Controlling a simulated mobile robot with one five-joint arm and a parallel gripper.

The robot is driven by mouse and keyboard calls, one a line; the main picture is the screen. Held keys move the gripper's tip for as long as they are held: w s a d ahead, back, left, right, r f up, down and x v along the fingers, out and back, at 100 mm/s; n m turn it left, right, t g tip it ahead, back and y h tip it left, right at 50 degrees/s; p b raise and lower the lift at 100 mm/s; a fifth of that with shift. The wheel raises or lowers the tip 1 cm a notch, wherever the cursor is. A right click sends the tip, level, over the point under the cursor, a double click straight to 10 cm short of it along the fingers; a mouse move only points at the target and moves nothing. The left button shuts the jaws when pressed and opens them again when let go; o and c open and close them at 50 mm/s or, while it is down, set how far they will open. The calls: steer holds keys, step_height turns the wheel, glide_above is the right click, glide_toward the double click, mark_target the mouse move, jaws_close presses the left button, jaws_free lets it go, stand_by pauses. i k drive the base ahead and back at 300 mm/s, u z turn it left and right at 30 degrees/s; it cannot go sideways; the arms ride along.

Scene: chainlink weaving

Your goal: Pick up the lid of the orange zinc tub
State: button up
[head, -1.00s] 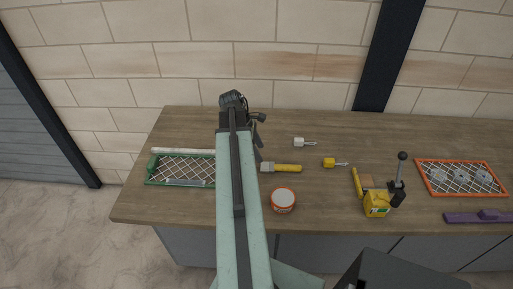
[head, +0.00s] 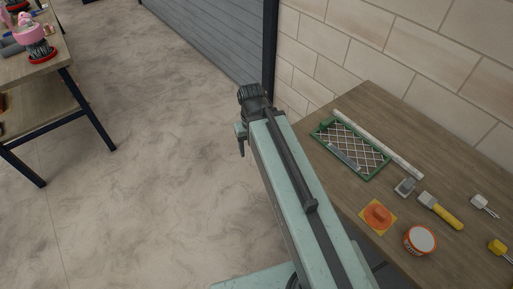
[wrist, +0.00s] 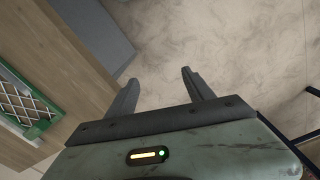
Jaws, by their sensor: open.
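The orange zinc tub (head: 420,240) stands upright near the front edge of the wooden bench, at the lower right of the head view. A pale disc, apparently its lid, covers its top, with an orange rim showing around it. My gripper (wrist: 160,78) is open and empty in the wrist view, with bare floor between its fingers. In the head view my gripper (head: 241,136) hangs over the floor, left of the bench and well away from the tub. The tub is not in the wrist view.
On the bench (head: 376,103) lie a green-framed mesh (head: 352,148), a long pale strip (head: 380,144), an orange knobbed piece on a yellow square (head: 378,216), a scraper (head: 405,187) and a yellow-handled brush (head: 441,211). Another table (head: 60,88) stands far left. Floor between is clear.

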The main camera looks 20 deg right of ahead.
mark_target(377, 216)
steer(key=z, duration=1.85)
steer(key=k, duration=0.5)
steer(key=z, duration=0.75)
steer(key=i, duration=0.25)
steer(key=u, duration=0.25)
